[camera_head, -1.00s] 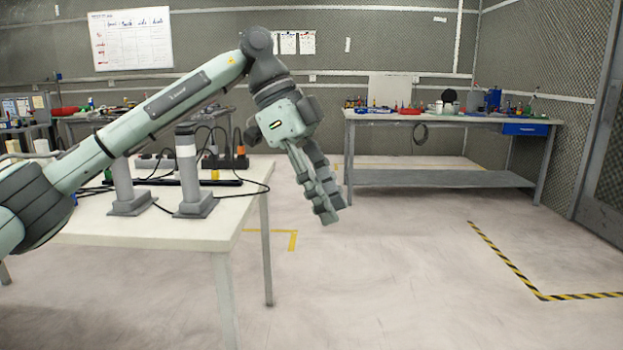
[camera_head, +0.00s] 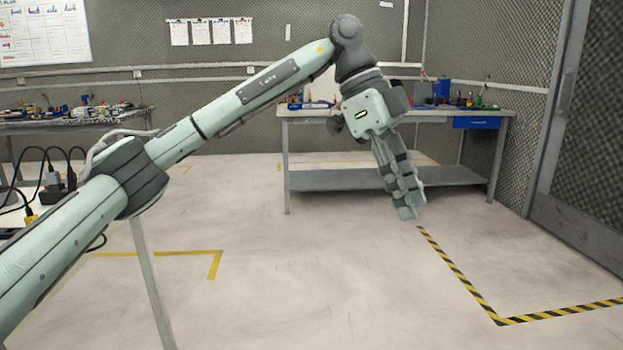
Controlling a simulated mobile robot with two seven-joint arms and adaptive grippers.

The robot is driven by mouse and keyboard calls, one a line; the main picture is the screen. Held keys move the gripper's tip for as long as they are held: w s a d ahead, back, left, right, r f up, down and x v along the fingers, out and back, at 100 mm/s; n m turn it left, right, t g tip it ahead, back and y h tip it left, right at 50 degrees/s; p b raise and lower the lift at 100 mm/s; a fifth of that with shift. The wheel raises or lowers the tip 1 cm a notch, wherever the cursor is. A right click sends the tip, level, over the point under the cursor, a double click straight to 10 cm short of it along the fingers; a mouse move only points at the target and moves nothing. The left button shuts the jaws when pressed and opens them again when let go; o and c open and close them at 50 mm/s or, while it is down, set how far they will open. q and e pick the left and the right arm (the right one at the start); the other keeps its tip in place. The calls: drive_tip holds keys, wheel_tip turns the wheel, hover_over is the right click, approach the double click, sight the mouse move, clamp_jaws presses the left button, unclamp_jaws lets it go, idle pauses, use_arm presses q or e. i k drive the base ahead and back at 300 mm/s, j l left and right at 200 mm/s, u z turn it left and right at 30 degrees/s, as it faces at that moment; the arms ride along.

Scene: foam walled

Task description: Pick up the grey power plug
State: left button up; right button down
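A small grey plug-like piece (camera_head: 54,179) shows among black cables at the left edge, on the white table's side. It is small and partly crowded by cables, so I cannot be sure it is the grey power plug. My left gripper (camera_head: 411,205) hangs in the air right of the picture's middle, pointing down, far from the cables. Its fingers look close together from this angle, and I cannot tell whether they are open or shut. I see nothing held in it. My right gripper is out of view.
The near white table is mostly behind my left arm; its leg (camera_head: 152,285) shows below. A workbench (camera_head: 300,114) with tools stands at the back, another bench (camera_head: 75,124) at the back left. The floor at the centre and right is clear, with striped tape (camera_head: 455,268).

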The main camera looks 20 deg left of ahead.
sight(53, 177)
drive_tip(key=i+j+u, duration=0.1)
drive_tip(key=i+u, duration=0.35)
drive_tip(key=i, duration=0.3)
drive_tip(key=i+l+u, duration=0.2)
drive_tip(key=i+u, duration=0.25)
drive_tip(key=i, duration=0.25)
drive_tip(key=i+u, duration=0.45)
drive_tip(key=i+l+u, duration=0.15)
drive_tip(key=i+u, duration=0.25)
drive_tip(key=i+l+u, duration=0.2)
drive_tip(key=u, duration=0.25)
drive_tip(key=i+l+u, duration=0.15)
drive_tip(key=u, duration=0.3)
drive_tip(key=i+l+u, duration=0.25)
drive_tip(key=u, duration=0.2)
drive_tip(key=i+l+u, duration=0.2)
drive_tip(key=u, duration=0.25)
drive_tip(key=l, duration=0.1)
